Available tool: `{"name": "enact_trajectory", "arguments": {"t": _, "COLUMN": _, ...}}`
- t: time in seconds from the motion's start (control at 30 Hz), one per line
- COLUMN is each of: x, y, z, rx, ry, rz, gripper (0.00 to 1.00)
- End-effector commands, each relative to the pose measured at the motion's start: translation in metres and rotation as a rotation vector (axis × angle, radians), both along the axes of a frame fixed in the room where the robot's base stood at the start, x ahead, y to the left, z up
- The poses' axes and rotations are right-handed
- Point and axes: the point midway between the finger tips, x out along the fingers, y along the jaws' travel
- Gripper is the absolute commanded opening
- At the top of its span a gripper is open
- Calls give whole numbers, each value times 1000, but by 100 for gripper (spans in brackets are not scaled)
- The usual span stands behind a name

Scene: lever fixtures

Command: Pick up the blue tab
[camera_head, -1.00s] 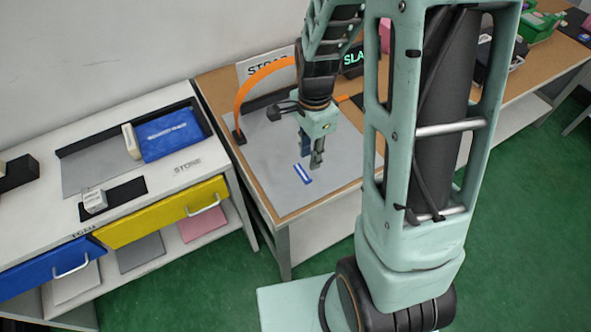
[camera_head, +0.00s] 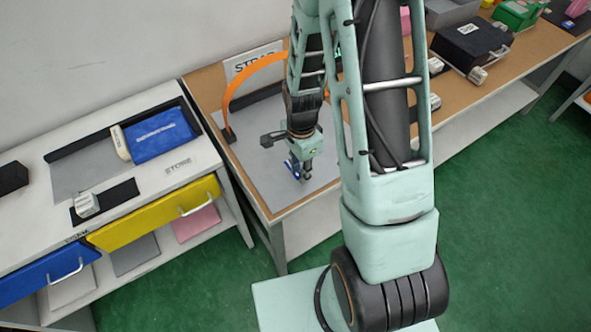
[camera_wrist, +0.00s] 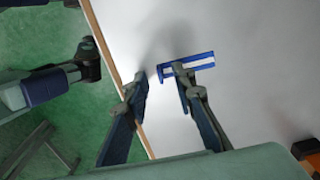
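The blue tab (camera_wrist: 203,62) is a flat blue piece with a white stripe, lying on the grey surface in the wrist view. In the head view only a bit of the tab (camera_head: 290,168) shows beside my gripper (camera_head: 302,177), low over the grey mat. In the wrist view my gripper (camera_wrist: 160,77) is open, its two fingers apart. The right fingertip overlaps the tab's left half. The tab's left end reaches between the fingertips, and its right end lies outside the right finger. Whether the fingers touch the tab, I cannot tell.
An orange strap (camera_head: 245,77) arches over the grey mat (camera_head: 262,185). The table's wooden front edge (camera_wrist: 105,50) runs close to the left finger. A white bench with a yellow drawer (camera_head: 150,220) stands at left. Dark boxes (camera_head: 470,42) sit at the right.

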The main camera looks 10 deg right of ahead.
Motion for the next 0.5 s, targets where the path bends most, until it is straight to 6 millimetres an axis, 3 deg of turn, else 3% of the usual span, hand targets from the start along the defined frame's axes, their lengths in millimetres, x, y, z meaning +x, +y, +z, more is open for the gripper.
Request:
{"name": "enact_trajectory", "arguments": {"t": 0.37, "x": 0, "y": 0, "z": -7, "rx": 0, "ry": -1, "rz": 0, "gripper": 24}}
{"name": "enact_trajectory", "arguments": {"t": 0.5, "x": 0, "y": 0, "z": -7, "rx": 0, "ry": -1, "rz": 0, "gripper": 8}}
